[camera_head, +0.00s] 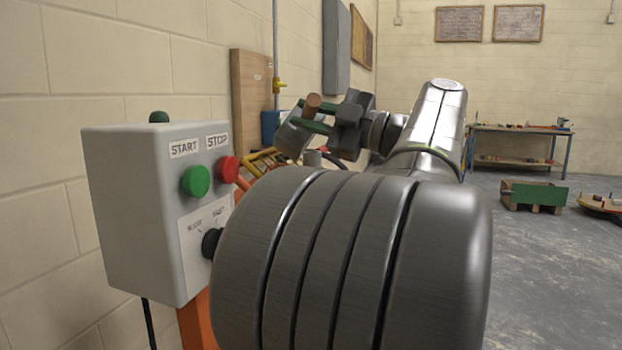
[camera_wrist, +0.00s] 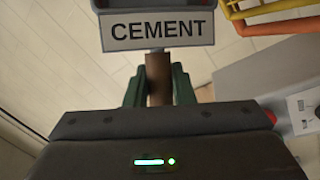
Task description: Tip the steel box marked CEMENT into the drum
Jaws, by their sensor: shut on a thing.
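The steel box marked CEMENT (camera_wrist: 157,31) shows at the top of the wrist view, its label facing the camera; only part of the box is in that view. In the head view the grey box (camera_head: 291,138) is partly hidden behind my gripper (camera_head: 309,114) and looks tilted. My gripper, with green fingers, is shut on the box's brown handle (camera_wrist: 158,78) and holds it up. I cannot see the box's contents. I cannot make out the drum in either view; my arm covers much of the middle of the head view.
A grey control box (camera_head: 140,215) with a green START button (camera_head: 196,180) and a red STOP button (camera_head: 228,169) stands close at left by the wall. Yellow and orange bars (camera_wrist: 275,15) lie beside the held box. A workbench (camera_head: 520,145) and green crate (camera_head: 535,195) stand far right.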

